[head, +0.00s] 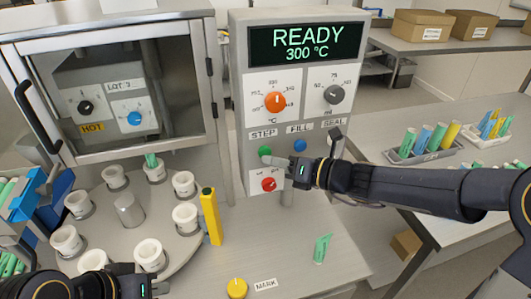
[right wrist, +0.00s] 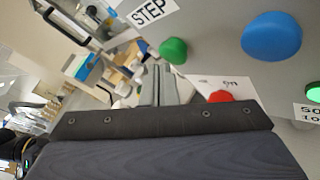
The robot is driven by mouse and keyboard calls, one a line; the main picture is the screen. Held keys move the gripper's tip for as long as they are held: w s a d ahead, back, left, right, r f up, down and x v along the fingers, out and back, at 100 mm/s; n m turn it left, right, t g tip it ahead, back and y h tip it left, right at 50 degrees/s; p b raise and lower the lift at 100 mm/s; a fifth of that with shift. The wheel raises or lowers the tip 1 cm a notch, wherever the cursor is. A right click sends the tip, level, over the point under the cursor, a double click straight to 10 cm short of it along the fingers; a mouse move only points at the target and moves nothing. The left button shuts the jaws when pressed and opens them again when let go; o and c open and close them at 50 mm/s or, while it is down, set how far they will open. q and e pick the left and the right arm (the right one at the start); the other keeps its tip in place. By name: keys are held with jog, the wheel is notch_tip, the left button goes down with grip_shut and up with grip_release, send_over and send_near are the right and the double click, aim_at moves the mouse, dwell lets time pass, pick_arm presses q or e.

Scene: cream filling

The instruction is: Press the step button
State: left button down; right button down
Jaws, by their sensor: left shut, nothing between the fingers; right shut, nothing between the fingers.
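The green step button (head: 264,151) is on the grey panel under the STEP label (head: 263,134). In the right wrist view the green button (right wrist: 173,50) shows just beyond the fingertips. My right gripper (head: 272,160) is shut and empty, reaching in from the right with its tips at the button's lower edge; its fingers also show in the right wrist view (right wrist: 158,75). I cannot tell whether they touch the button. My left gripper (head: 160,288) is shut and empty, low at the bottom left, far from the panel.
A blue button (head: 299,145) and a red knob (head: 269,184) flank the green button. The display (head: 306,43) reads READY 300 °C. White cups stand on a round turntable (head: 190,248) at left. A yellow marker (head: 211,215) stands upright beside it.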

jog(key=shift+w+a, duration=0.2)
jog(key=shift+w, duration=0.35)
dwell(0.8)
dwell(0.3)
jog(key=shift+s+d, duration=0.3)
jog(key=shift+s, duration=0.7)
jog(key=shift+s+d+b, duration=0.1)
jog(key=shift+s+d, duration=0.15)
jog(key=shift+s, duration=0.5)
jog(key=shift+s+d+b, duration=0.1)
jog(key=shift+s+d, duration=0.15)
jog(key=shift+s, duration=0.55)
jog(key=shift+s+d+b, duration=0.1)
jog(key=shift+s+d, duration=0.15)
jog(key=shift+s, duration=0.5)
